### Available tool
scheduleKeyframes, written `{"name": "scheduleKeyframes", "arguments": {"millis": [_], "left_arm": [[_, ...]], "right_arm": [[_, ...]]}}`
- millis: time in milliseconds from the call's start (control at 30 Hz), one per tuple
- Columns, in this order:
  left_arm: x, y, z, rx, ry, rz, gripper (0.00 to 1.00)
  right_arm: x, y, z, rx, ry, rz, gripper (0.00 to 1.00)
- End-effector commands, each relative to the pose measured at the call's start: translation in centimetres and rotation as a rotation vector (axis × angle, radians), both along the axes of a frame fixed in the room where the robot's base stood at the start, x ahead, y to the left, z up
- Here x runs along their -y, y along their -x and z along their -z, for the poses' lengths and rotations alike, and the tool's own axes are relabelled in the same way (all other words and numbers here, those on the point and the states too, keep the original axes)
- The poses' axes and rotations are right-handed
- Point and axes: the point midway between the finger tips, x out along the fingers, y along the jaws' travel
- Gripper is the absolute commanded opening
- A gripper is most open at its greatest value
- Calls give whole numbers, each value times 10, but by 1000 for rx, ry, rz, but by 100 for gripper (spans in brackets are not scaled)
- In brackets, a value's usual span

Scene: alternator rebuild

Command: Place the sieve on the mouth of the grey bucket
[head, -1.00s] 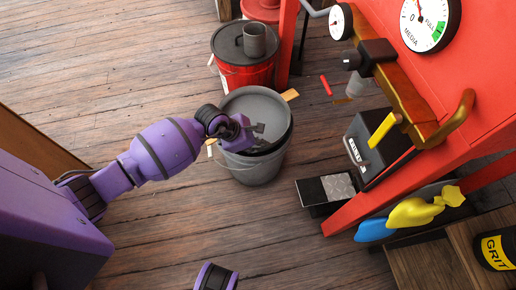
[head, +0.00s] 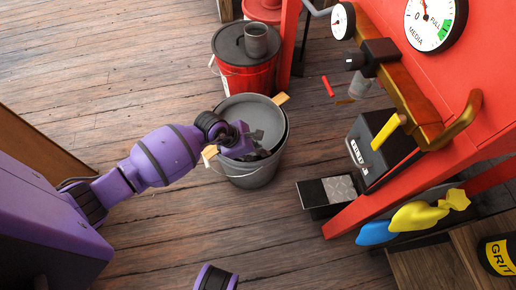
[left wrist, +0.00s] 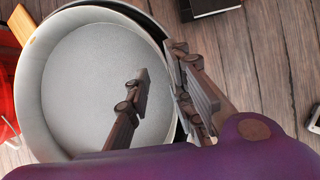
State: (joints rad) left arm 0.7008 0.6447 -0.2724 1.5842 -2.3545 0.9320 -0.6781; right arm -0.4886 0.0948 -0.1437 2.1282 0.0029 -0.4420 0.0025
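The sieve (head: 240,109) is a round grey pan with a pale mesh floor and wooden tabs. It lies over the mouth of the grey bucket (head: 252,174), a little off centre, with a dark gap along the right side. In the left wrist view the sieve (left wrist: 95,85) fills the left half, and its rim passes between my fingers. My left gripper (head: 257,145) is at the sieve's near edge. It is open (left wrist: 170,98), with one finger over the mesh and the other outside the rim. My right gripper is not in view.
A red bucket (head: 248,78) with a dark lid stands behind the grey bucket. To the right are the red cabinet (head: 470,90) with gauges, a black box (head: 375,150) and a small step (head: 327,195). The wooden floor at front and left is clear.

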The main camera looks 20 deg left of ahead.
Motion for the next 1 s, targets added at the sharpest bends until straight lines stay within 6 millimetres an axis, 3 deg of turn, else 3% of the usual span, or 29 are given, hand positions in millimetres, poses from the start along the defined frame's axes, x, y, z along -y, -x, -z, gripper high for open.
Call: {"name": "scheduleKeyframes", "arguments": {"millis": [300,500,900,1000], "left_arm": [[-25,22,-62,4,-2,2,23],[-37,33,-88,4,-1,0,23],[-41,38,-97,2,2,-1,23],[-27,49,-94,-18,64,-22,23]], "right_arm": [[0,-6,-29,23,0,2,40],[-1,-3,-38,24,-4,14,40],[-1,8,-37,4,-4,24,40],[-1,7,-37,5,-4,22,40]]}}
